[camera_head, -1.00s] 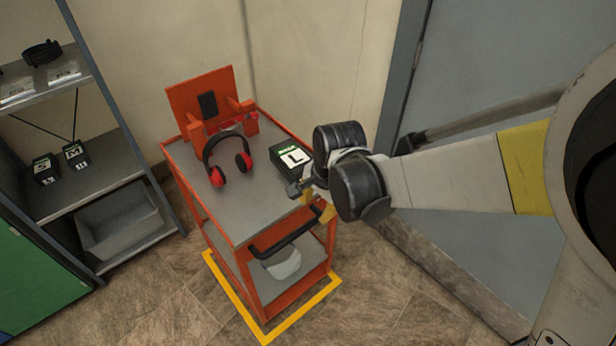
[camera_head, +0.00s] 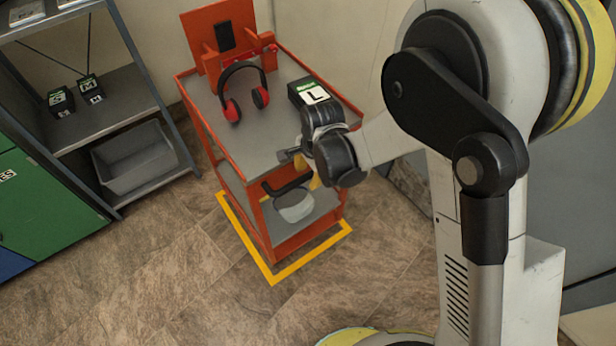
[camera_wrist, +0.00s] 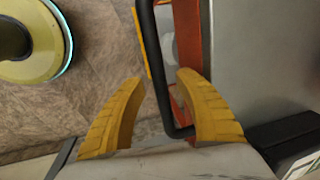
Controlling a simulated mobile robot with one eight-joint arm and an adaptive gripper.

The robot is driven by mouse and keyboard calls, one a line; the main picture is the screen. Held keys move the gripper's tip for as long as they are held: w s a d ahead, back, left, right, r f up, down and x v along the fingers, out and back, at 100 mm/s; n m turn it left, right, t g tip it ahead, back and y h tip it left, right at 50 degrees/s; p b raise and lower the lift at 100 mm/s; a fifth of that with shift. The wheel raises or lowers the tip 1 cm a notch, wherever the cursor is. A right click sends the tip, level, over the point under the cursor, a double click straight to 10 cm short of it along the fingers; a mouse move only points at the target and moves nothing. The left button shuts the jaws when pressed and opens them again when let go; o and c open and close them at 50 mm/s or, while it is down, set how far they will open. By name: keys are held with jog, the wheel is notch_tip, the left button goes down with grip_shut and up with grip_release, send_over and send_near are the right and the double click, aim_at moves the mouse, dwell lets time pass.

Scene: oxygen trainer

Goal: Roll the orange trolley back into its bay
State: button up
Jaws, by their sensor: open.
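The orange trolley (camera_head: 259,222) stands upright on the floor inside the yellow outline of the bay (camera_head: 245,240). A strip of bare floor shows between its front and the outline's front corner; its rear wheels are hidden. Its black handle (camera_head: 284,188) is on the near side. My gripper (camera_head: 306,172) is at the handle, partly hidden by my wrist in the head view. In the wrist view, my open yellow fingers (camera_wrist: 160,82) lie on either side of the black handle bar (camera_wrist: 165,95), with gaps visible beside it.
The trolley top carries a red-black headset (camera_head: 232,111) and a black box marked L (camera_head: 313,95). A pale bowl (camera_head: 295,207) sits on its lower shelf. A grey rack (camera_head: 105,112) with a bin (camera_head: 135,165) stands left. Floor in front is clear.

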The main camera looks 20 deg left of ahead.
jog(key=shift+f, duration=0.1)
grip_shut()
dwell(0.3)
